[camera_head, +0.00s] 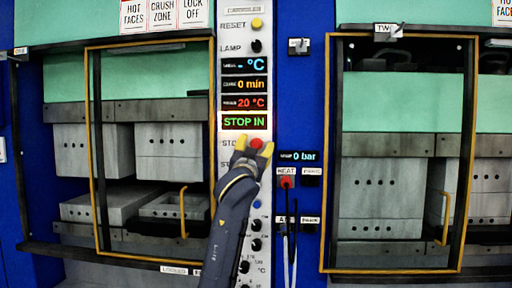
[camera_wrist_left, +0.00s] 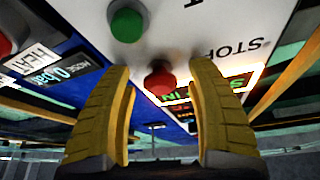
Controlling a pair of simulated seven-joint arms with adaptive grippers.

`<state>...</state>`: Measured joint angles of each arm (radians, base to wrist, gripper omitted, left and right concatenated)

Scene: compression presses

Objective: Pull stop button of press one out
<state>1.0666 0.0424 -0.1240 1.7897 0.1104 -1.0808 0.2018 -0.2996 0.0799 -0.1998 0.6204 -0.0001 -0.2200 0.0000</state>
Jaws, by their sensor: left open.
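The red stop button (camera_head: 256,143) sits on the white control panel (camera_head: 231,45) of the left press, below a green display (camera_head: 244,122) that reads STOP IN. My left gripper (camera_head: 254,149) is at the button with its yellow fingers open. In the left wrist view the red button (camera_wrist_left: 160,79) lies between and beyond the open fingertips of the left gripper (camera_wrist_left: 161,75). Whether the fingers touch it I cannot tell. My right gripper is not in view.
A green button (camera_wrist_left: 127,24) sits beside the stop button in the left wrist view. The left press door (camera_head: 92,150) and right press door (camera_head: 333,150) have yellow frames. A red HEAT plug (camera_head: 287,182) with hanging cables is right of the panel.

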